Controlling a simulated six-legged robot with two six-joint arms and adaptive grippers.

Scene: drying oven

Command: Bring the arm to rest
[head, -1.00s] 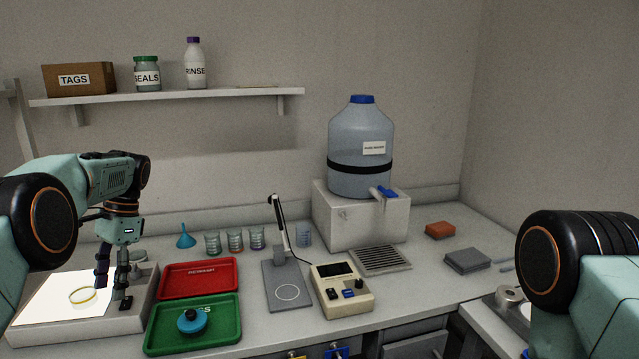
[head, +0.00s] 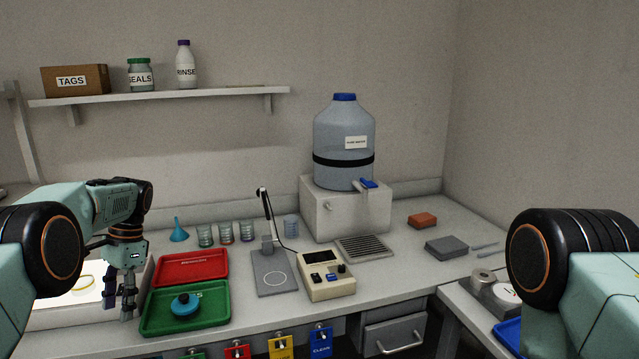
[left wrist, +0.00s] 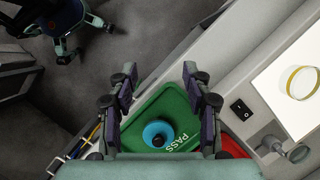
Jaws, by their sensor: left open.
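My left gripper (head: 119,301) hangs fingers down at the front left of the bench, beside the left edge of the green tray. It is open and empty, and in the left wrist view (left wrist: 158,75) its two fingers stand apart with the green tray beyond them. My left arm (head: 80,222) comes in from the left. My right arm (head: 575,285) shows at the right edge, but its gripper is out of view.
The green tray (head: 222,315) holds a blue round piece (head: 185,305). A red tray (head: 215,270) lies behind it. A lit panel (left wrist: 270,85) bears a yellow-rimmed dish (left wrist: 302,83). Beakers, a meter (head: 328,285) and a water jug (head: 335,135) stand farther right.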

